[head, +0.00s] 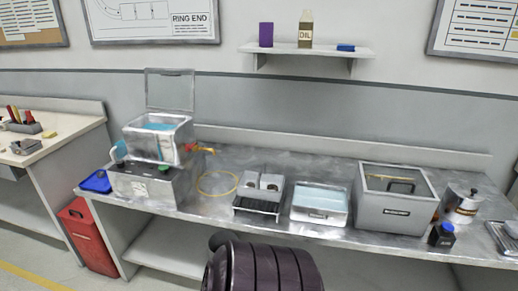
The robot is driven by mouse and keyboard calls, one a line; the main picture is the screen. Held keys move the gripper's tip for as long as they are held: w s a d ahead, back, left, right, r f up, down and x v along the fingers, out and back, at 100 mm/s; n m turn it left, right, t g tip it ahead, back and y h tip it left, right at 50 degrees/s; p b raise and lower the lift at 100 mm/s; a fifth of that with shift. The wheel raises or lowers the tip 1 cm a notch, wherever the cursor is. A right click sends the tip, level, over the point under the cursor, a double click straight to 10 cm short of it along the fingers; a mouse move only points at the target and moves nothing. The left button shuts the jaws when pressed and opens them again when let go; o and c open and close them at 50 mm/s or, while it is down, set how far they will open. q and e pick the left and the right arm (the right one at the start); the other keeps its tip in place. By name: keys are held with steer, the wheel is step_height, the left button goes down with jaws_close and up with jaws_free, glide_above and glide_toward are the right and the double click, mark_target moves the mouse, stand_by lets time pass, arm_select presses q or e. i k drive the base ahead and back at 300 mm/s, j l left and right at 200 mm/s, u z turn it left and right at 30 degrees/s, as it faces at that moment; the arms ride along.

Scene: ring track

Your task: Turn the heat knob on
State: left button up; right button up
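A metal bath with its lid raised and blue liquid inside (160,128) stands at the left end of the bench. It sits on a grey metal base unit (180,186) with a dark top and a pale plate or dial (139,188) on its front. A small green part (165,168) shows on top of the base. I cannot tell which small part is the heat knob, or its setting. A yellow and red tap-like fitting (205,150) sticks out at the bath's right. Neither of my grippers is in view.
The metal bench (330,166) also holds a yellow ring (217,183), a grey block unit (261,190), a shallow tray (321,203), a grey box (395,212), and a silver pot (461,205). A blue tray (96,181) lies left of the base. A red bin (86,235) stands below.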

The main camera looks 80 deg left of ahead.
mark_target(121, 163)
steer(key=u, duration=3.65)
steer(key=i+j, duration=0.5)
steer(key=i, duration=0.15)
steer(key=i+j+z, duration=0.1)
steer(key=i+j, duration=0.35)
steer(key=i, duration=0.2)
